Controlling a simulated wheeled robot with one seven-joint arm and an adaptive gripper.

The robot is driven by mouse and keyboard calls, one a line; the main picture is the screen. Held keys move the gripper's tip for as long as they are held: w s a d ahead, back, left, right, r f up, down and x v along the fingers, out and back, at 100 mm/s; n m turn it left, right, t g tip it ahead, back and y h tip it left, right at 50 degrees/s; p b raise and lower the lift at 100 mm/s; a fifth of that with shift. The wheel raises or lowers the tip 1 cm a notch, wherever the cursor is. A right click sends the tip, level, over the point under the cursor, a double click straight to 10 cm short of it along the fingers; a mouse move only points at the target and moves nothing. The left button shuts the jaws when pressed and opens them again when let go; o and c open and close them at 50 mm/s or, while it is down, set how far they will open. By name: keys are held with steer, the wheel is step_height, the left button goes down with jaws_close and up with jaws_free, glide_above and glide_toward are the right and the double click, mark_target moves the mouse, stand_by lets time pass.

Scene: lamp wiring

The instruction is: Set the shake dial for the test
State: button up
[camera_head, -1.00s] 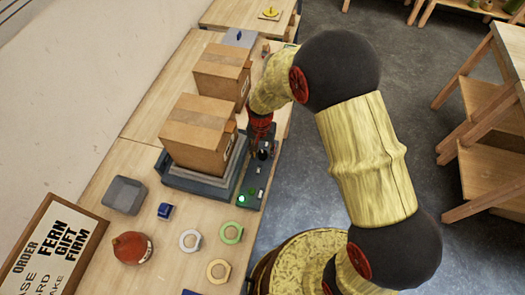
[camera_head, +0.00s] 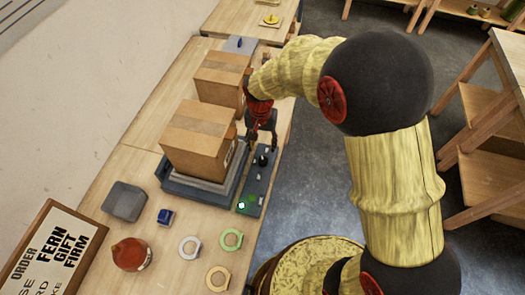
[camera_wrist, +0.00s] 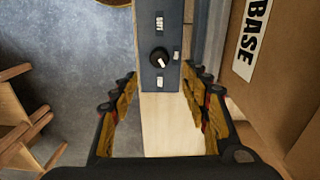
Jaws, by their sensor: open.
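The shake dial is a round black knob with a white pointer mark (camera_wrist: 160,57) on a dark grey control panel (camera_wrist: 149,105), with small white labels around it. In the wrist view the pointer slants toward the lower right. In the head view the dial (camera_head: 262,158) is small, and a green light (camera_head: 242,205) glows at the panel's near end. My gripper (camera_head: 262,142) hangs over the panel beside the dial. In the wrist view its fingers (camera_wrist: 160,88) are open and spread to either side of the panel, with nothing between them; the dial lies just ahead, apparently untouched.
A cardboard box (camera_head: 198,138) stands on a grey platform (camera_head: 176,188) left of the panel; another box (camera_head: 222,78) is behind. An order sign (camera_head: 45,252), grey tray (camera_head: 124,201), blue block (camera_head: 165,217), red-brown object (camera_head: 131,254) and several rings lie nearer.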

step_height(320, 180, up, 2)
steer(key=shift+r, duration=0.1)
stand_by(0.7)
steer(key=s+d+r+n+t+b, duration=0.1)
steer(key=s+d+r+t+b, duration=0.1)
steer(key=s+d+r, duration=0.5)
steer(key=s+d+r+n+t+b, duration=0.2)
steer(key=s+d+r+t+b, duration=0.1)
steer(key=s+d+r, duration=0.4)
steer(key=s+r+b, duration=0.1)
steer(key=s+r, duration=0.2)
steer(key=s, duration=0.3)
steer(key=shift+d+r+n+t+b, duration=0.25)
steer(key=shift+d+n+t+b, duration=0.05)
steer(key=shift+d, duration=0.1)
